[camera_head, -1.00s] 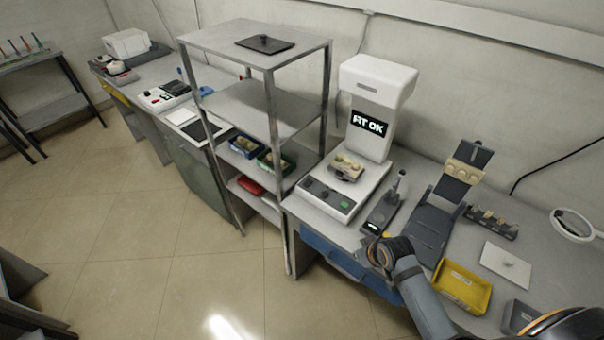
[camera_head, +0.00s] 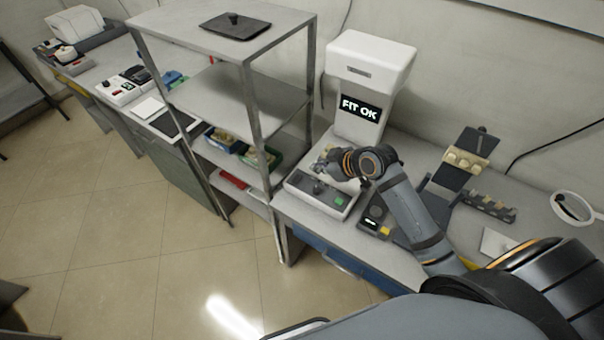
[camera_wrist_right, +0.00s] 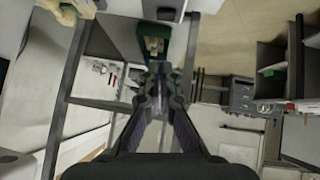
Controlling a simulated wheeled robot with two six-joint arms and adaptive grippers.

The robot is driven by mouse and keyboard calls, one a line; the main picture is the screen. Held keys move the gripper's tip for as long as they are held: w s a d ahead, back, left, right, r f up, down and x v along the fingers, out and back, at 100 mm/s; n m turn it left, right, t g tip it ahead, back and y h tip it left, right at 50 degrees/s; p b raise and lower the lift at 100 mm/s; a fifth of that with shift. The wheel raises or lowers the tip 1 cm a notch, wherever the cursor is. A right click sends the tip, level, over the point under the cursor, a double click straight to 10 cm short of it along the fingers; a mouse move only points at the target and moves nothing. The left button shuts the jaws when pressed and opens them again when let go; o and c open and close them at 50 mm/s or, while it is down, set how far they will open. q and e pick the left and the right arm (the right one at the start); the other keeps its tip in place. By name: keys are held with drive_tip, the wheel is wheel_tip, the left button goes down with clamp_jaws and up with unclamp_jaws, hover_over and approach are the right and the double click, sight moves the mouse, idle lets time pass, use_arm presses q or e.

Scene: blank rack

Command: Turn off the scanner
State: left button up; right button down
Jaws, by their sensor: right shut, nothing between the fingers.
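The scanner (camera_head: 365,65) is a white machine on the right-hand bench. Its screen (camera_head: 360,109) is lit and reads "FIT OK". Its front panel has a green button (camera_head: 340,202) and a dark knob (camera_head: 318,187). My right gripper (camera_head: 328,168) is over the scanner's base, just behind the panel, with my wrist hiding much of the base and the dental cast seen there earlier. In the right wrist view the fingers (camera_wrist_right: 160,78) are shut with nothing between them. I cannot tell whether they touch the scanner. My left gripper is not in view.
A metal rack (camera_head: 250,110) stands close left of the scanner, with a black tray (camera_head: 235,25) on top and bins on a lower shelf. A small dark device (camera_head: 374,222) and a stand (camera_head: 465,150) are on the bench to the right, near my forearm.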

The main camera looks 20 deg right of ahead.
sight(297, 179)
drive_tip(key=p+x, duration=0.1)
drive_tip(key=x, duration=0.7)
drive_tip(key=shift+w+a+f+p, duration=0.2)
drive_tip(key=shift+w+a+p, duration=0.05)
drive_tip(key=shift+w+p, duration=0.05)
wheel_tip(297, 179, down, 3)
drive_tip(key=shift+w+d+r+p, duration=0.15)
drive_tip(key=shift+p, duration=0.15)
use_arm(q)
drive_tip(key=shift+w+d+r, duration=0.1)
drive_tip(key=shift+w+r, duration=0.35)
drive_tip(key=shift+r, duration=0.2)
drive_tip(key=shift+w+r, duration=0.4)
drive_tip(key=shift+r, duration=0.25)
use_arm(e)
drive_tip(key=shift+d+f, duration=0.15)
drive_tip(key=shift+f, duration=0.6)
